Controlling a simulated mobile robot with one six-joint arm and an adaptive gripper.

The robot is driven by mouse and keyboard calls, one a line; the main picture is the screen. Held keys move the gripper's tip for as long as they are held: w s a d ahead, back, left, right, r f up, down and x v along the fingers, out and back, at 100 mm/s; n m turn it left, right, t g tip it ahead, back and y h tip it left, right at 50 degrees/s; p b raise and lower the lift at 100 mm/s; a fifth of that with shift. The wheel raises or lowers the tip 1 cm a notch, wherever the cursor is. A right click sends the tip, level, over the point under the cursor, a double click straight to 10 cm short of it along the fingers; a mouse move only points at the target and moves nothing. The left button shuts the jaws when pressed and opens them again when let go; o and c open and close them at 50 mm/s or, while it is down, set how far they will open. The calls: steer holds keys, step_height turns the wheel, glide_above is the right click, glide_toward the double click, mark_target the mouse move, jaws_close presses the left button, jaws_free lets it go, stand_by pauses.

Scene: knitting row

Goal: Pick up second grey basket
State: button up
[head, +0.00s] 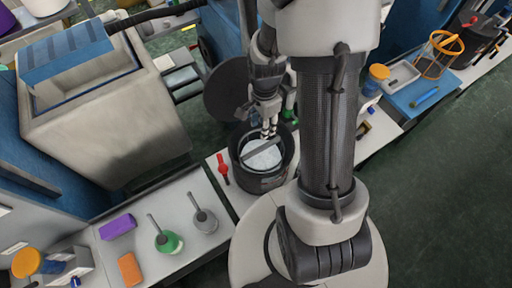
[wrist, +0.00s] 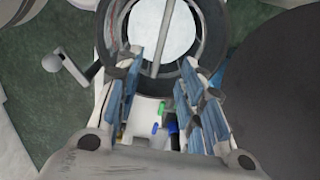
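A round dark grey basket (head: 246,176) with a pale disc-like inside stands on the white worktop in the middle of the head view. A thin bar crosses over its opening. No other basket like it is clear, so I cannot tell which is the second. My gripper (head: 268,132) points down at the basket's far side, its tips close to the rim or bar. In the wrist view the basket's dark rim (wrist: 214,45) is at the top, and my gripper (wrist: 160,72) has its fingers apart, with the bar's end between them. Contact is not clear.
A red tool (head: 222,168) lies just left of the basket. A large grey bin (head: 110,130) stands further left. Green (head: 167,242) and grey (head: 205,220) ladle-like items lie on the front counter. A dark disc (head: 232,90) is behind. Green floor lies open at right.

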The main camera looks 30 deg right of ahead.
steer(key=b, duration=0.2)
glide_toward(261, 147)
step_height(261, 147, down, 5)
steer(key=shift+s+d+f, duration=0.1)
steer(key=shift+s, duration=0.05)
steer(key=shift+w+f+b, duration=0.2)
steer(key=shift+f+b, duration=0.85)
steer(key=shift+f, duration=1.65)
steer(key=shift+c, duration=0.3)
jaws_close()
